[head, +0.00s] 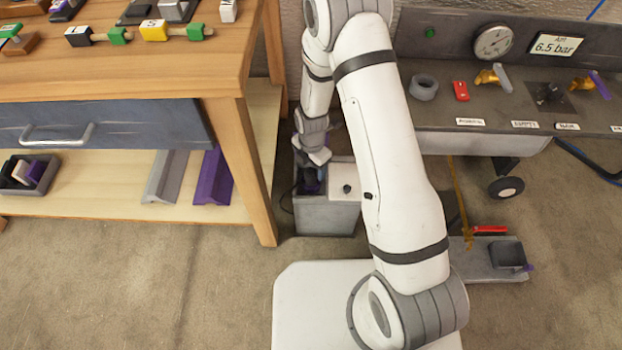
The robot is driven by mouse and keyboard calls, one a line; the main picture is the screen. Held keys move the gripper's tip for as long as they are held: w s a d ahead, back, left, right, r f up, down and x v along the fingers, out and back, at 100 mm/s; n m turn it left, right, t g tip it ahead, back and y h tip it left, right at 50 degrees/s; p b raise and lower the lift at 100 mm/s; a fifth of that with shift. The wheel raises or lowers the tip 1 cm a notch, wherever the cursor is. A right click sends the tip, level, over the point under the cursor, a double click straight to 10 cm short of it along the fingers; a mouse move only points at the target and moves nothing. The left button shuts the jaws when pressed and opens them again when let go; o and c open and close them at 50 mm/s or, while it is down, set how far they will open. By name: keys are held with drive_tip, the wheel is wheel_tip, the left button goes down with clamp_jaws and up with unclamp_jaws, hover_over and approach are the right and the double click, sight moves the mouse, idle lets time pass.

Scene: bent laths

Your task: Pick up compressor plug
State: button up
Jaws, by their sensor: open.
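My gripper (311,180) is pointed down at the left part of a grey box (326,221) on the floor, beside the bench leg. The gripper is small and dark here; its jaws are open. Dark and purplish parts show around the fingertips, and I cannot tell which are gripper and which are things in the box. I cannot make out the compressor plug for certain; it may be hidden there. A thin dark cable (284,203) curves at the left side of the box. The compressor panel (425,65) stands at the right with a gauge (493,42) and a 6.5 bar display (556,44).
The wooden bench (240,130) stands close left of my gripper, with a lower shelf holding a grey and a purple angled piece (213,178). The box's right part has a pale top (343,171) with a dark knob. A low grey platform (478,268) lies right. Front-left floor is clear.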

sight(310, 171)
wheel_tip(310, 171, down, 5)
drive_tip(key=shift+a+f+b, duration=0.15)
drive_tip(key=shift+b, duration=1.05)
drive_tip(key=shift+c, duration=0.4)
drive_tip(key=c, duration=1.1)
